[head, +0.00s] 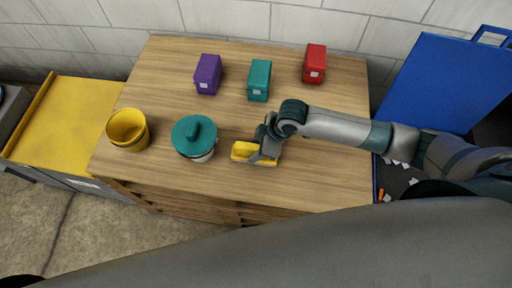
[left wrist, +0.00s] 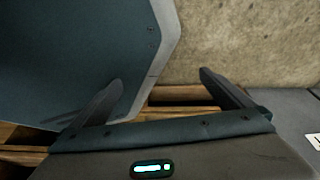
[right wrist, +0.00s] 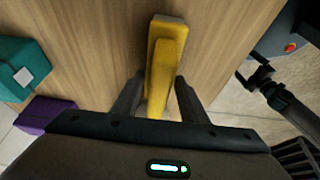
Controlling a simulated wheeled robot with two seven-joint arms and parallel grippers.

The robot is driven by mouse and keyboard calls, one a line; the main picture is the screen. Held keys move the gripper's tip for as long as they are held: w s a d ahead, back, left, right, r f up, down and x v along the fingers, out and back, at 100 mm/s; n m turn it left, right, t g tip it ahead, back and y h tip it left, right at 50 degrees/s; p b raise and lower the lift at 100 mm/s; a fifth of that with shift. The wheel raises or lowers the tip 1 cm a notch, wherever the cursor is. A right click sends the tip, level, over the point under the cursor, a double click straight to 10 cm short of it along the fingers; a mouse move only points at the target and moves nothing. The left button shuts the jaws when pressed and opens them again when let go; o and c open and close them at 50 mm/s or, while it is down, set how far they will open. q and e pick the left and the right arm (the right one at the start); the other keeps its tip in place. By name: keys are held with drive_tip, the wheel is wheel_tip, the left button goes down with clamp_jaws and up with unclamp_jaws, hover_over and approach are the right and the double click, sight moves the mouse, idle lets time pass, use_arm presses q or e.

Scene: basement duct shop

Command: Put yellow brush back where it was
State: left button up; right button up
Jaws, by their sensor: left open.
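The yellow brush (head: 241,151) is at the front middle of the wooden worktop (head: 330,182), right of the teal-lidded pot. My right gripper (head: 262,152) is over its right part. In the right wrist view the brush (right wrist: 168,45) lies lengthwise between the fingers of my right gripper (right wrist: 159,78), which are close in on both its sides. It appears low at the worktop; I cannot tell whether it is lifted. My left gripper (left wrist: 160,78) shows only in the left wrist view, open and empty, by the worktop's slatted front.
A yellow cup (head: 128,130) and a white pot with a teal lid (head: 194,136) stand left. Purple (head: 207,74), teal (head: 259,80) and red (head: 315,63) boxes stand behind. A blue open lid (head: 440,80) rises at right. The worktop's centre is clear.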

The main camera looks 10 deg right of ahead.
drive_tip(key=shift+o, duration=1.4)
drive_tip(key=shift+r, duration=0.1)
drive_tip(key=v, duration=1.1)
drive_tip(key=shift+b, duration=0.35)
drive_tip(key=shift+d+r, duration=0.1)
drive_tip(key=shift+r, duration=0.4)
drive_tip(key=shift+s+r, duration=0.1)
use_arm(q)
drive_tip(key=shift+w+d+r+t, duration=0.15)
drive_tip(key=shift+w+d, duration=0.15)
drive_tip(key=shift+w, duration=0.25)
drive_tip(key=shift+w+d+r+t, duration=0.15)
drive_tip(key=shift+w+d, duration=0.1)
drive_tip(key=shift+w, duration=0.3)
drive_tip(key=shift+w+f, duration=0.1)
drive_tip(key=shift+w, duration=0.05)
